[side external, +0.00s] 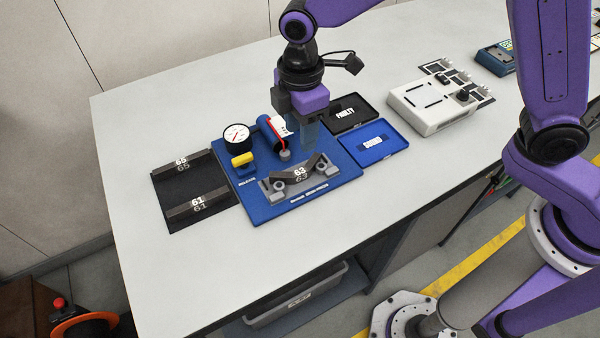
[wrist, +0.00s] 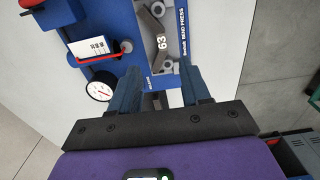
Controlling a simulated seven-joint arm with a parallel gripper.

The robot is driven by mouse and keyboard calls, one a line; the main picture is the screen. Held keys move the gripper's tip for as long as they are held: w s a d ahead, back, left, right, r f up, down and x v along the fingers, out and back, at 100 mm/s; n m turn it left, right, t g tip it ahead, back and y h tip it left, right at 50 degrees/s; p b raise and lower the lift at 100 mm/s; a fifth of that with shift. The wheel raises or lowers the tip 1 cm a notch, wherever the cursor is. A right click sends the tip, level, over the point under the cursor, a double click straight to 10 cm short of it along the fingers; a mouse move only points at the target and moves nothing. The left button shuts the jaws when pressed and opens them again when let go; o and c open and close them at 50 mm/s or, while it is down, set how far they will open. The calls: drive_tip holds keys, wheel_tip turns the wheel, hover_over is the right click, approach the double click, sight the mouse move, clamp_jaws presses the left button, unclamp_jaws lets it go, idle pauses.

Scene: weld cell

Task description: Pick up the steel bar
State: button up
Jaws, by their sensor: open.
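A dark grey steel bar marked 63 (side external: 300,176) rests in the blue bend press (side external: 262,211), across its grey supports. It looks bent in the middle; the wrist view also shows the bent bar (wrist: 157,27). Two more bars, marked 65 (side external: 182,163) and 61 (side external: 197,205), lie on a black rack (side external: 172,187) left of the press. My gripper (side external: 308,138) is over the back right part of the press, pointing down, apart from bar 63. In the wrist view its two blue-tinted fingers (wrist: 160,78) are spread, with nothing held between them.
The press carries a round dial (side external: 237,136), a yellow handle (side external: 241,159) and a blue cylinder with a red line close to my gripper. A black FAULTY tray (side external: 343,124), a blue tray (side external: 392,147) and a white device (side external: 433,104) stand to the right. The front table is clear.

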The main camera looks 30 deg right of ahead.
sight(300, 171)
wheel_tip(300, 171, down, 11)
drive_tip(key=shift+s+a+f, duration=0.1)
drive_tip(key=shift+s+a, duration=0.05)
idle(0.4)
clamp_jaws()
